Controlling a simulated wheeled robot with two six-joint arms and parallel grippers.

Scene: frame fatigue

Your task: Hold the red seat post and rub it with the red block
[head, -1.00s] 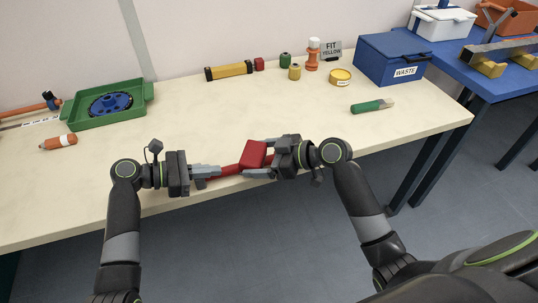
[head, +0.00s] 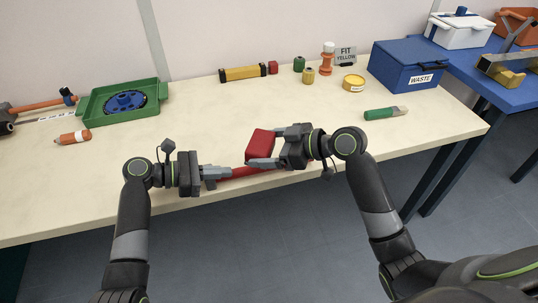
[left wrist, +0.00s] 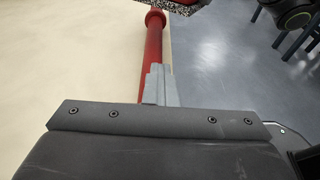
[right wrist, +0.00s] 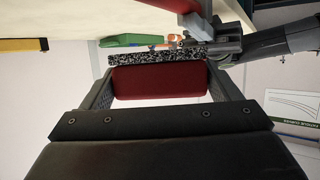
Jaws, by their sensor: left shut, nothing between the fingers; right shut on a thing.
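The red seat post (head: 240,172) is a slim red tube near the front edge of the table, running between my two grippers. It also shows in the left wrist view (left wrist: 154,45), with a thicker collar at its far end. My left gripper (head: 226,172) is shut, its fingers (left wrist: 160,85) lying against or over the near end of the post. My right gripper (head: 262,148) is shut on the red block (head: 260,142), just behind the post's right part. In the right wrist view the block (right wrist: 160,82) has a speckled black-and-white face (right wrist: 155,55). Contact between block and post cannot be told.
A green tray (head: 151,112) with a blue disc stands at the left, near an orange-handled hammer (head: 40,104). A blue WASTE box (head: 395,72) is at the right, with a green-handled tool (head: 380,114) before it. Small parts line the back.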

